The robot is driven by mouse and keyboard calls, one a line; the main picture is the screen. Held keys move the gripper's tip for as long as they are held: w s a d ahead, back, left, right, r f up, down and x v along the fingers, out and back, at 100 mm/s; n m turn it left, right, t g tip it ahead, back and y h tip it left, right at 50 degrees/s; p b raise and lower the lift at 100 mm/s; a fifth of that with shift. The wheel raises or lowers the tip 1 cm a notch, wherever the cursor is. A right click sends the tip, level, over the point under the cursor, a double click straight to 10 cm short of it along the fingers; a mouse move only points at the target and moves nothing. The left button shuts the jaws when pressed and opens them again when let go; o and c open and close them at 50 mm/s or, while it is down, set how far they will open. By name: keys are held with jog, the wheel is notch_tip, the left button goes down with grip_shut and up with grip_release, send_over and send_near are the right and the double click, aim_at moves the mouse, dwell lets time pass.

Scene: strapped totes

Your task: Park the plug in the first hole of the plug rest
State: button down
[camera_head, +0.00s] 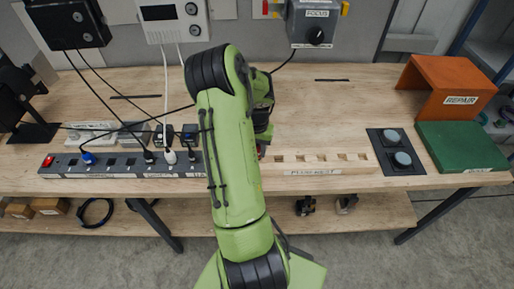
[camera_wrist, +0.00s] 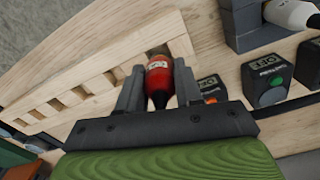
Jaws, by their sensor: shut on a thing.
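A red plug (camera_wrist: 159,76) with a black end sits between the two grey fingers of my gripper (camera_wrist: 158,72), which is shut on it. The wooden plug rest (camera_wrist: 80,75) has a row of square holes. In the wrist view the plug's far end lies at the end hole of the row, and I cannot tell whether it has entered. In the head view the plug rest (camera_head: 315,172) is labelled on its front. Its left end is partly hidden by my green arm, and only a sliver of red shows there.
A power strip (camera_head: 125,165) with plugs and cables lies left of my arm. Black-based buttons (camera_head: 395,150), a green mat (camera_head: 462,145) and an orange REPAIR stand (camera_head: 450,85) are at the right.

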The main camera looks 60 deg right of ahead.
jog(key=shift+f+b, duration=0.95)
jog(key=shift+f, duration=0.2)
jog(key=c, duration=0.7)
grip_release()
jog(key=shift+r, duration=0.1)
notch_tip(320, 180, up, 16)
jog(key=shift+f+p, duration=0.15)
jog(key=shift+p, duration=0.5)
